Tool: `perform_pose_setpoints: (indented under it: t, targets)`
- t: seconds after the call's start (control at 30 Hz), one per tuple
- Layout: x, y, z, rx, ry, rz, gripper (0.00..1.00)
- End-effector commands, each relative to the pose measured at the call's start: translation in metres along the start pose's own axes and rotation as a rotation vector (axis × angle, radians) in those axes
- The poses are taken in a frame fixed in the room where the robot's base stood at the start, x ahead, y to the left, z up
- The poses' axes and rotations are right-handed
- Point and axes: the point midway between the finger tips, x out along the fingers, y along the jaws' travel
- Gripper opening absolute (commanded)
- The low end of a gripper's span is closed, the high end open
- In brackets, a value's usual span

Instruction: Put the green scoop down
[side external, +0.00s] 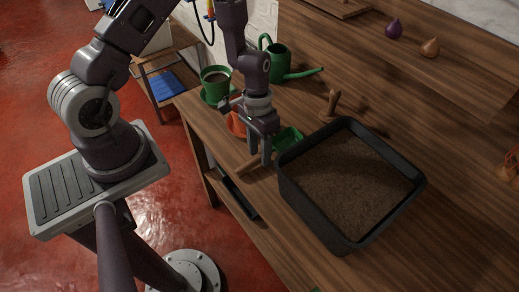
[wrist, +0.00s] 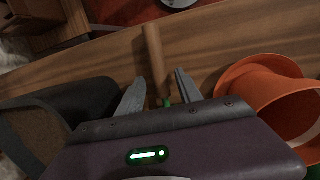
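The green scoop (side external: 287,138) is beside the black tray's left side, close to its wall. Its wooden handle (side external: 250,163) points toward the table's front edge and also shows in the wrist view (wrist: 154,55). My gripper (side external: 260,160) is low over the scoop, pointing down. In the wrist view my gripper (wrist: 160,76) has its fingertips on either side of the handle, with a visible gap on both sides. The scoop seems to be at table level, but its contact with the wood is hard to see. My gripper hides most of its green part in the wrist view.
The black tray of soil (side external: 345,240) stands close on the right. An orange pot (side external: 236,124) is close behind my gripper, also in the wrist view (wrist: 300,105).

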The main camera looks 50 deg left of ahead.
Motion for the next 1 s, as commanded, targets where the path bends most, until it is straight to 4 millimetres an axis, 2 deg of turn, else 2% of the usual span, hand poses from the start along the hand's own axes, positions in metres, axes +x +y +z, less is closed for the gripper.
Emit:
perform_pose_setpoints:
  t: [0.23, 0.33, 0.6, 0.7, 0.87, 0.97, 1.0]
  targets:
    - [-0.003, 0.001, 0.0, 0.0, 0.001, 0.0, 0.42]
    - [-0.018, 0.0, -0.001, 0.001, 0.005, -0.001, 0.42]
    - [-0.09, 0.0, -0.001, 0.0, 0.007, -0.002, 0.42]
    - [-0.109, 0.0, -0.001, -0.001, 0.006, -0.001, 0.42]
    - [-0.128, 0.002, 0.001, 0.003, 0.011, -0.006, 0.42]
    - [-0.162, 0.01, 0.009, 0.019, 0.066, -0.04, 0.42]
    - [-0.182, 0.016, 0.016, 0.026, 0.103, -0.061, 0.42]
